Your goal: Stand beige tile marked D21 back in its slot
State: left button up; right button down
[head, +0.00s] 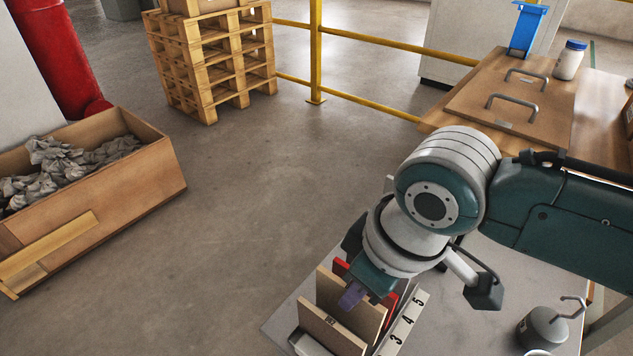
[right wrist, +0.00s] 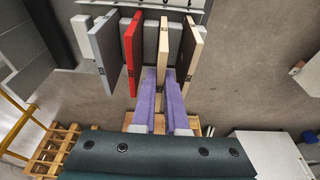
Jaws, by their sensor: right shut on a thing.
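My right gripper (head: 352,296) reaches down into a rack (head: 397,330) with a white strip numbered 3, 4 and 5. In the right wrist view its purple fingers (right wrist: 163,98) are shut on a beige tile (right wrist: 163,45), one finger on each side. It also shows in the head view (head: 352,308), upright among the others; whether it touches the rack's base is hidden. A second beige tile (right wrist: 190,45) stands beside it, nearest in the head view (head: 330,328), with a small dark label. No marking is readable as D21. My left gripper is out of view.
A red tile (right wrist: 130,45) and a grey tile (right wrist: 103,45) stand in line on the other side of the held tile. A hooked grey weight (head: 543,328) stands right of the rack. A wooden crate (head: 155,165) and stacked pallets (head: 212,62) are on the floor.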

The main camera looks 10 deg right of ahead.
jog(key=shift+f+b, duration=0.6)
jog(key=shift+f, duration=0.45)
jog(key=c, duration=0.9)
grip_release()
jog(key=shift+o, duration=0.2)
jog(key=p+v, duration=0.5)
jog(key=v, duration=0.4)
jog(key=shift+r, duration=0.25)
jog(key=s+a+r+m+y+p, duration=0.1)
jog(key=s+r+p, duration=0.2)
jog(key=r+p, duration=0.2)
jog(key=s+a+r+p, duration=0.2)
jog(key=r+p, duration=0.2)
jog(key=r, duration=0.2)
jog(key=s+d+r+m+t+h+p, duration=0.1)
jog(key=s+d+r+m+p, duration=0.1)
jog(key=s+d+r+p, duration=0.4)
jog(key=s+d+r+m+h+p, duration=0.2)
jog(key=s+d+r+m+p, duration=0.15)
jog(key=r+p, duration=0.4)
notch_tip(320, 180, up, 37)
jog(key=p, duration=3.4)
jog(key=shift+w+r+n, duration=0.25)
jog(key=shift+n, duration=0.2)
